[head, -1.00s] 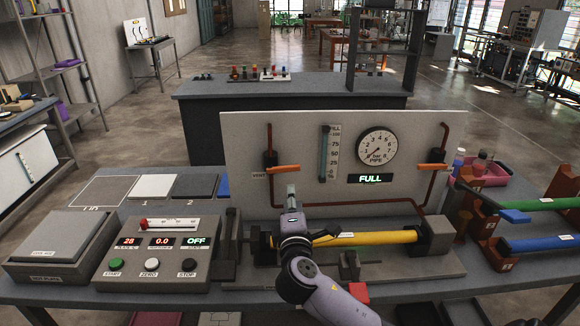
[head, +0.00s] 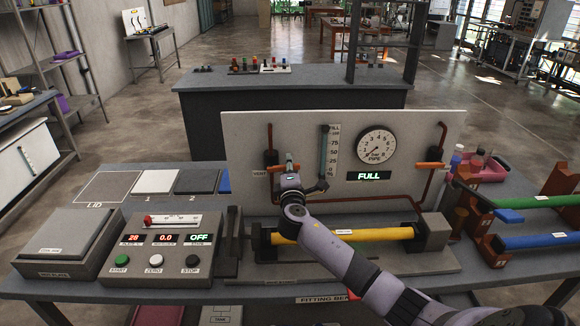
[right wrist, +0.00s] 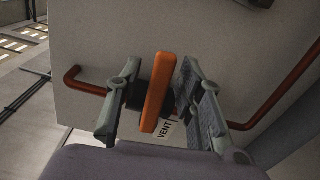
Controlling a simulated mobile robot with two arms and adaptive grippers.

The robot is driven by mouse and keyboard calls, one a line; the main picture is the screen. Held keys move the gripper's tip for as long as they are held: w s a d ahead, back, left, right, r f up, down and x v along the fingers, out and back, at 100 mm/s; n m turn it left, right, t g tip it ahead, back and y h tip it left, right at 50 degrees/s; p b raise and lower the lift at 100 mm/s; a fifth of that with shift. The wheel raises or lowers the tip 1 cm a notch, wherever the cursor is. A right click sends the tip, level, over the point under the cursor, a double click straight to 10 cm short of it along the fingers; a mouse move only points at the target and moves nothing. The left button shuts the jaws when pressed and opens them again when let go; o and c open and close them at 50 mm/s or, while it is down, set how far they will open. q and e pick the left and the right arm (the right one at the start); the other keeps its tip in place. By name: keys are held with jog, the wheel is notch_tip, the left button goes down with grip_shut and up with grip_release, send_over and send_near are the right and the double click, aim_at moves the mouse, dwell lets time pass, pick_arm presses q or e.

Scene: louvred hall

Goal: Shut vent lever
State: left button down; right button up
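The orange vent lever (right wrist: 157,92) shows in the right wrist view, lying across the red pipe (right wrist: 85,85) beside the VENT label (right wrist: 165,129). My right gripper (right wrist: 158,68) is open, with one finger on each side of the lever. Gaps show between the lever and both fingers. My left gripper is not in view.
A second orange lever (head: 430,165) is on the panel's right pipe. The display (head: 369,176) reads FULL below a round gauge (head: 376,145). A yellow pipe (head: 375,234) lies in front of the panel, under my right arm. A control box (head: 160,235) stands left.

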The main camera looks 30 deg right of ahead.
grip_shut()
dwell(0.5)
dwell(0.4)
